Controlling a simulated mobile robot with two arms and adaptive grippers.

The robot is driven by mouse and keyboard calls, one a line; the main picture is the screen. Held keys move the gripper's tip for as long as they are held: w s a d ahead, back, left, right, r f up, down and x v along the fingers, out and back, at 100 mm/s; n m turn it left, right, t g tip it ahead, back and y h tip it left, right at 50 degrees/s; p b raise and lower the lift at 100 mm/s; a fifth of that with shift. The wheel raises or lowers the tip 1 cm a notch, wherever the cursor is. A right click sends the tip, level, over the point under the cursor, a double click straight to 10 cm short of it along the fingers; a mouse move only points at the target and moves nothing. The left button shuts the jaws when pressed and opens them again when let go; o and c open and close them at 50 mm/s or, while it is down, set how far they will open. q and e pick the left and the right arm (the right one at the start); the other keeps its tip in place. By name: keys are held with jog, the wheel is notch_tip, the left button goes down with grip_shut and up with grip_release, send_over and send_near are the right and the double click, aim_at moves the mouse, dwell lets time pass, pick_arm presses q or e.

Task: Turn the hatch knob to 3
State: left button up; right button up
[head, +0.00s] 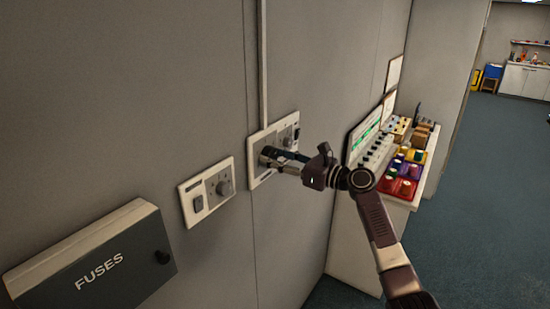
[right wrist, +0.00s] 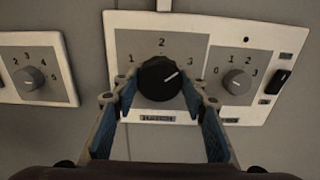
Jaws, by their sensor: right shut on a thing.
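A large black knob (right wrist: 157,79) sits on a grey plate of a white wall panel (right wrist: 207,113) in the right wrist view. Marks 1, 2 and 3 run around it, left, top and right. Its white pointer line is tilted up to the right, toward the 3. The label below it is too blurred to read, so I cannot confirm that it says hatch. My right gripper (right wrist: 160,92) is shut on the black knob, with a blue-padded finger on each side. In the head view my right gripper (head: 270,156) is at the panel and covers the knob. My left gripper is not in view.
A smaller grey knob (right wrist: 237,81) and a black switch (right wrist: 280,83) share the panel, to the right. Another panel (head: 207,191) with a grey knob and a fuse box (head: 95,262) are to the left. A cluttered console (head: 395,155) stands beyond my right arm.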

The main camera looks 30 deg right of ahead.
jog(key=shift+m, duration=0.6)
jog(key=shift+f+m, duration=0.1)
jog(key=shift+m, duration=0.2)
jog(key=o, duration=1.2)
jog(key=shift+c, duration=0.2)
jog(key=v, duration=1.2)
